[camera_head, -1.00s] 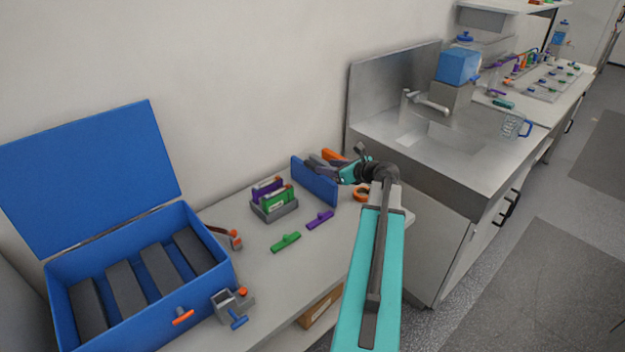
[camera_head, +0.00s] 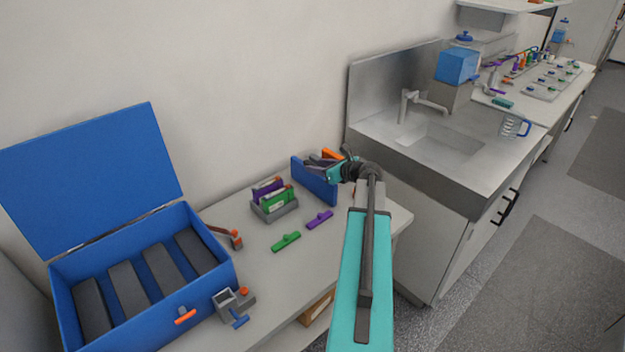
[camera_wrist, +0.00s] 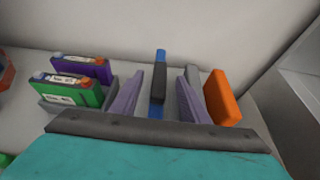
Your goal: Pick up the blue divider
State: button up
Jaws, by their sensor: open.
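The blue divider (camera_head: 314,182) stands upright on the bench by the wall in the head view. In the wrist view the divider (camera_wrist: 160,57) appears nearly edge-on, with a dark grey part at its middle. My gripper (camera_wrist: 158,95) is open, with one finger on each side of the divider and a gap visible on both sides. In the head view my gripper (camera_head: 318,162) is at the divider's top edge, partly hidden by the divider and wrist. I cannot tell how far down the fingers reach.
An orange block (camera_wrist: 222,98) stands close beside my right finger. Left of the divider, a grey holder (camera_head: 275,213) carries purple and green cells. Green (camera_head: 286,241) and purple (camera_head: 320,220) clips lie in front. An open blue case (camera_head: 215,285) is at left, the sink (camera_head: 440,140) at right.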

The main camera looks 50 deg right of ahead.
aim_at(313, 164)
jog(key=shift+p+x, duration=0.6)
jog(key=shift+x, duration=1.25)
grip_shut()
